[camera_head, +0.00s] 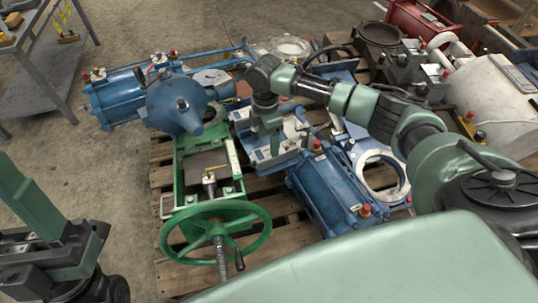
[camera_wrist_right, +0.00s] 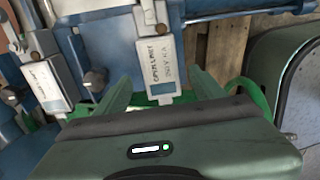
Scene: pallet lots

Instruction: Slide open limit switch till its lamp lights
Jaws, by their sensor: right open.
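The open limit switch (camera_wrist_right: 160,62) is a pale block whose label reads OPEN LIMIT. It sits against a blue upright in the right wrist view, with a dark round knob (camera_wrist_right: 162,29) at its top. I cannot make out a lit lamp on it. My right gripper (camera_wrist_right: 158,80) is open, with one green finger on each side of the switch's lower end; contact cannot be told. In the head view my right gripper (camera_head: 271,140) points down over the blue and white machine part, its tips partly hidden. My left gripper (camera_head: 62,245) is at the lower left, away from the machinery, its jaws unclear.
A second pale switch (camera_wrist_right: 46,85) stands to the left in the wrist view. A green valve with a handwheel (camera_head: 216,232), a blue actuator (camera_head: 330,190) and a blue cone-shaped body (camera_head: 178,105) crowd the wooden pallet. The concrete floor at left is mostly clear.

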